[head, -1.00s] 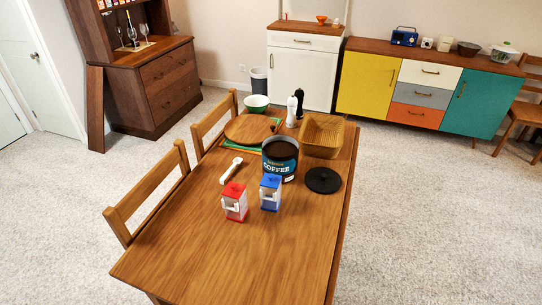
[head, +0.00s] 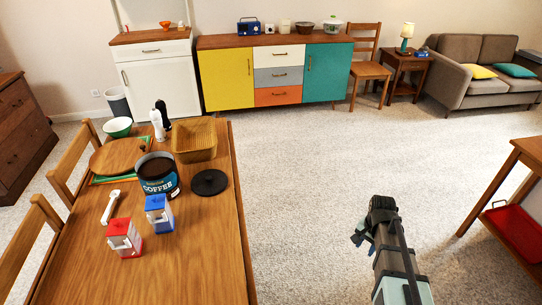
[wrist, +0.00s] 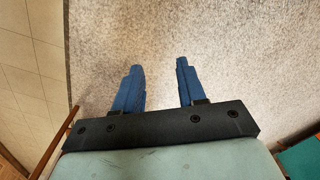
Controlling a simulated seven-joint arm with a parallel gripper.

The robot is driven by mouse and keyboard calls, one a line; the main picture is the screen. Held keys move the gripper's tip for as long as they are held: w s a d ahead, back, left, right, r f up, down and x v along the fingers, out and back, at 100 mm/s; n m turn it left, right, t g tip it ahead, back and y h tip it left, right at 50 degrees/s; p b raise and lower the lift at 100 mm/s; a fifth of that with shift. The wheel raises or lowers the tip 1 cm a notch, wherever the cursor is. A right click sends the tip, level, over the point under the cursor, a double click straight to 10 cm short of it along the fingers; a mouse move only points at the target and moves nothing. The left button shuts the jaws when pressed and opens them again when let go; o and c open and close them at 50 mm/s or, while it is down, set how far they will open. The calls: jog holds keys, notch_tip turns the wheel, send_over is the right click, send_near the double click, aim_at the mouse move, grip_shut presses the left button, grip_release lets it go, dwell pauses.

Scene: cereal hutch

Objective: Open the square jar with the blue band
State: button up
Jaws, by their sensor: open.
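The square jar with the blue band (head: 159,215) stands upright on the wooden table (head: 190,262), its blue lid on top and a white clasp on its front. A matching square jar in red (head: 124,239) stands just left of it and nearer. My gripper (head: 362,238) is to the right of the table, over the carpet and well apart from both jars. In the wrist view my gripper (wrist: 158,82) has its two blue fingers apart, with only carpet between and beyond them.
A white scoop-like utensil (head: 111,206) lies left. The table's front right is clear. A side table with a red tray (head: 516,232) stands far right.

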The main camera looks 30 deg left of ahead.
jog(key=s+a+r+m, duration=0.1)
jog(key=a+r, duration=0.2)
jog(key=a, duration=0.6)
jog(key=a+r+m, duration=0.1)
jog(key=a+r, duration=0.3)
jog(key=a, duration=0.6)
notch_tip(320, 180, up, 21)
jog(key=m, duration=0.4)
send_over(153, 197)
jog(key=shift+r, duration=0.2)
jog(key=shift+f, duration=2.25)
jog(key=shift+f, duration=1.55)
jog(key=shift+r, duration=0.1)
jog(key=shift+c, duration=0.2)
